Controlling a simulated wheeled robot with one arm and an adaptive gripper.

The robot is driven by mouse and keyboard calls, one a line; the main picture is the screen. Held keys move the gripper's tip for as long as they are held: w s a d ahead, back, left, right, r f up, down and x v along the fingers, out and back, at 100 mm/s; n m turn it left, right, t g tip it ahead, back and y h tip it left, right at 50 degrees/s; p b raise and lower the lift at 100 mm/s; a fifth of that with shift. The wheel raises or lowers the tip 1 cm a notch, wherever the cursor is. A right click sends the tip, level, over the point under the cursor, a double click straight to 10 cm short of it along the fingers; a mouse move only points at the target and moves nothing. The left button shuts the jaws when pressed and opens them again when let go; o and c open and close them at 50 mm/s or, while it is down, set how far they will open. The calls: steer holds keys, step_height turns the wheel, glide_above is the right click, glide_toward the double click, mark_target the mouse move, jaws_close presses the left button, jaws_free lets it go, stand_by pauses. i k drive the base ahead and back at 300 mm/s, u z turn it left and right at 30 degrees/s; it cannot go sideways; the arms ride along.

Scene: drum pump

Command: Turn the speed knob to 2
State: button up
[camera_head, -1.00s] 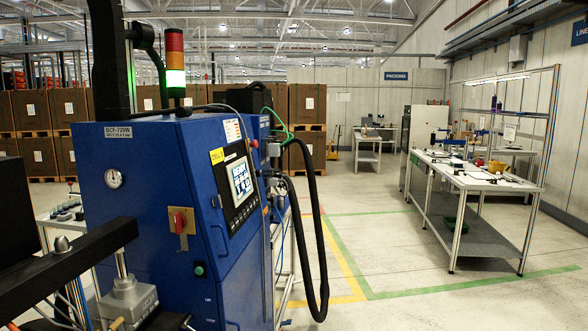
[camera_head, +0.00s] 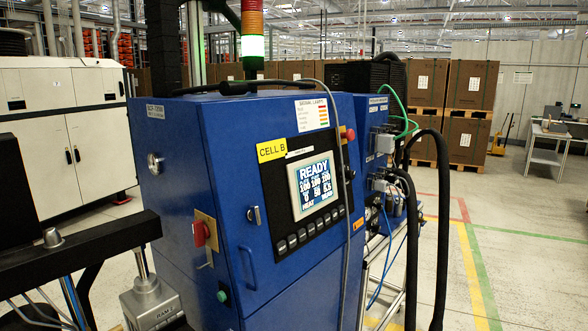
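The blue control cabinet (camera_head: 215,150) stands in the middle of the head view, with a "CELL B" label on its front. Its screen (camera_head: 313,185) reads READY, with several numbers above the words HEAT and a second, blurred word. A red rotary switch (camera_head: 201,232) on a yellow plate and a green button (camera_head: 222,296) are lower left. A red mushroom button (camera_head: 350,134) is at the upper right. I cannot tell any of these as the speed knob; no speed scale is readable. My gripper is not in view.
A grey cylinder marked RAM (camera_head: 151,302) and a black beam (camera_head: 80,252) stand at the front left. Black hoses (camera_head: 440,230) hang right of the cabinet. White cabinets (camera_head: 65,130) stand behind at left. Floor (camera_head: 530,270) is clear at right.

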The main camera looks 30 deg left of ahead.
mark_target(350, 175)
steer(key=u, duration=0.85)
steer(key=i, duration=0.9)
steer(key=u, duration=0.8)
